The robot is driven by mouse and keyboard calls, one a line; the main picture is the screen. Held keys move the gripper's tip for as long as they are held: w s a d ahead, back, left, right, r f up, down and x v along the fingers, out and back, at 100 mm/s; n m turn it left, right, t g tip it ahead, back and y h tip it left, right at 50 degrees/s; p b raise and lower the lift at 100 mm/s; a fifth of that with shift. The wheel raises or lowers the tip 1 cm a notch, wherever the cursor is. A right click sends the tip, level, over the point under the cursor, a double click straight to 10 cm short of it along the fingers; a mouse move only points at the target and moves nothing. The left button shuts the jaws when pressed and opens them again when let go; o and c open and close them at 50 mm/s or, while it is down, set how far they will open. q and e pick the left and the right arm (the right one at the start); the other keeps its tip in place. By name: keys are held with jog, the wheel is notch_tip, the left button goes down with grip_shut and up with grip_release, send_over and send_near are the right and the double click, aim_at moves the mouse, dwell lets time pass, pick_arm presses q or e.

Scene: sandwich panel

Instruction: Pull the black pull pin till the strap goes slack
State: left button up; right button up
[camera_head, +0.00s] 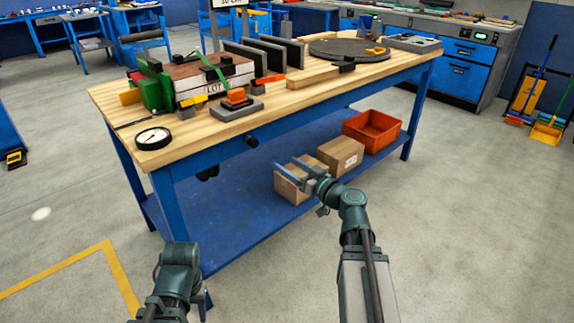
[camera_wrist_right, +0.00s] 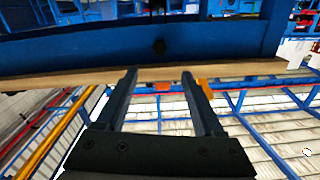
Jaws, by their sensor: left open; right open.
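A black knob (camera_head: 250,141), which looks like the pull pin, sticks out from the blue front rail of the workbench. A green strap (camera_head: 213,72) runs over a stack of panels (camera_head: 212,80) at the bench's left end. I cannot tell how tight it is. An orange buckle-like piece (camera_head: 237,97) sits on a grey block beside the stack. My right gripper (camera_head: 295,172) is open and empty, in front of the bench, apart from the knob. My left arm's end (camera_head: 180,255) is at the lower left; its fingers are hidden.
A round dial (camera_head: 153,138) lies at the bench's near left corner. Cardboard boxes (camera_head: 340,153) and an orange-red bin (camera_head: 372,131) stand on the blue lower shelf (camera_head: 235,235). Black upright plates (camera_head: 270,55) and a dark disc (camera_head: 350,49) occupy the top.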

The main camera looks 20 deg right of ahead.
jog(key=s+a+f+n+g+y, duration=0.1)
jog(key=s+a+f+g, duration=0.2)
jog(key=a, duration=0.4)
jog(key=s+a+f+n+g+y, duration=0.1)
jog(key=a+f+g, duration=0.35)
jog(key=a, duration=0.25)
jog(key=s+a+f+n+g, duration=0.2)
jog(key=s+a+f+g, duration=0.1)
jog(key=a+f, duration=0.3)
jog(key=s+a+f+m+g+h, duration=0.25)
jog(key=s+f+g+h, duration=0.55)
jog(key=s, duration=0.6)
notch_tip(320, 180, up, 34)
jog(key=t+h+p, duration=0.1)
jog(key=p, duration=3.3)
jog(key=shift+h+p, duration=0.3)
jog(key=shift+r+t, duration=0.1)
jog(key=shift+t, duration=0.15)
